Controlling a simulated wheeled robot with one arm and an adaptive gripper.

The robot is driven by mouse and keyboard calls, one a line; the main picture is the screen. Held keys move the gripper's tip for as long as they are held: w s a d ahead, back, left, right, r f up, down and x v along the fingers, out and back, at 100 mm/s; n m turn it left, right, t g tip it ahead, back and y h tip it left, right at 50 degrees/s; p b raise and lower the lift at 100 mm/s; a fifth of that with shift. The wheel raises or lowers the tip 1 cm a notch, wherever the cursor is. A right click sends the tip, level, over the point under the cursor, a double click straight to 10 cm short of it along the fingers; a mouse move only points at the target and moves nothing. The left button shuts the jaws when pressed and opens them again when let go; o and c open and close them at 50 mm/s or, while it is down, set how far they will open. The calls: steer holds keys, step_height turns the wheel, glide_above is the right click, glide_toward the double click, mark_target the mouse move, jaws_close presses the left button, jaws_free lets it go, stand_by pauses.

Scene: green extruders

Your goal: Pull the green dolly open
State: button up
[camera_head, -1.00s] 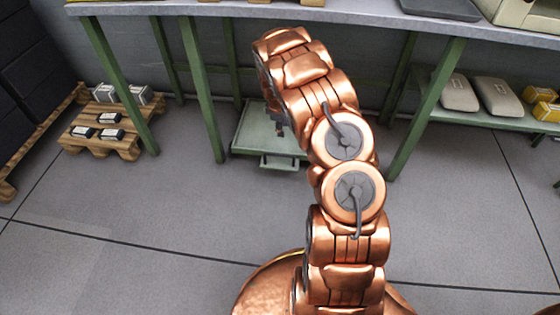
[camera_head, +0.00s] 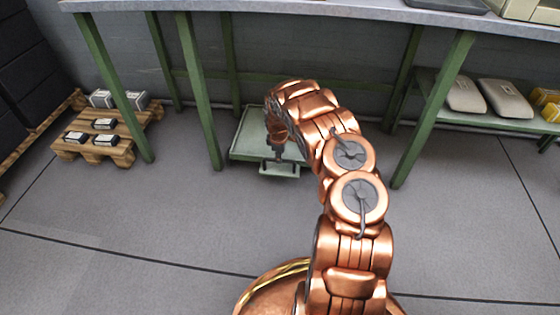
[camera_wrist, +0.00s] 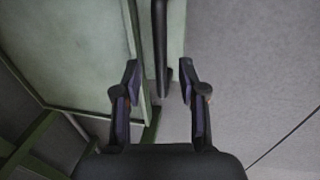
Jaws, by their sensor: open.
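The green dolly (camera_head: 246,140) is a low, pale green tray under the workbench, between its green legs. A handle (camera_head: 281,172) sticks out at its front edge. My gripper (camera_head: 278,153) is over the front of the dolly, close to the handle, and partly hidden by my wrist. In the wrist view the dolly (camera_wrist: 75,45) fills the upper left. A dark handle bar (camera_wrist: 161,50) lies between the two spread fingers of my gripper (camera_wrist: 160,78), apart from both fingers in the picture. My gripper is open and holds nothing.
The workbench (camera_head: 200,7) spans the back, with green legs (camera_head: 201,95) on both sides of the dolly. A wooden pallet with small boxes (camera_head: 118,147) is at left. A low shelf with sacks (camera_head: 500,100) is at right. The floor in front is clear.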

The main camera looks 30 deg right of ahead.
step_height(320, 180, down, 3)
steer(key=shift+w+d+r+b, duration=0.1)
steer(key=shift+d+r+b, duration=0.1)
steer(key=shift+b, duration=0.15)
steer(key=shift+c, duration=0.2)
jaws_close()
